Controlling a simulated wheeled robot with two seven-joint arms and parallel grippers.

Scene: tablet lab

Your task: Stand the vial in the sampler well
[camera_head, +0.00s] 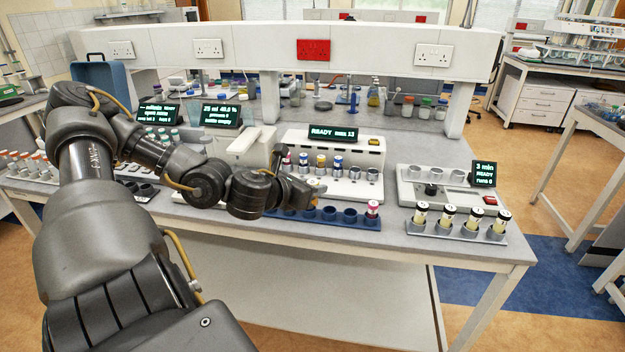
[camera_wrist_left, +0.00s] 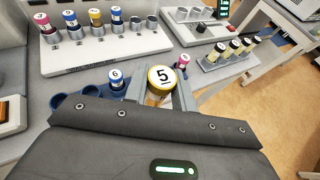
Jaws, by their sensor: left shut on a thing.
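My left gripper (camera_head: 312,190) is shut on a vial with a yellow cap marked 5 (camera_wrist_left: 161,82). In the left wrist view the vial sits between the two grey fingers, cap toward the camera; its lower end is hidden. The white sampler (camera_head: 312,180) with a READY display stands just behind the gripper. Its row of wells holds vials with pink, blue and yellow caps toward the left; several wells toward the right, such as this empty well (camera_wrist_left: 137,26), are open. The gripper is in front of this row, above the blue rack (camera_head: 330,219). My right gripper is not in view.
The blue rack holds a blue-capped vial marked 6 (camera_wrist_left: 116,78) and a pink-capped vial (camera_head: 372,209), with empty holes between. A white device (camera_head: 245,145) stands left.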

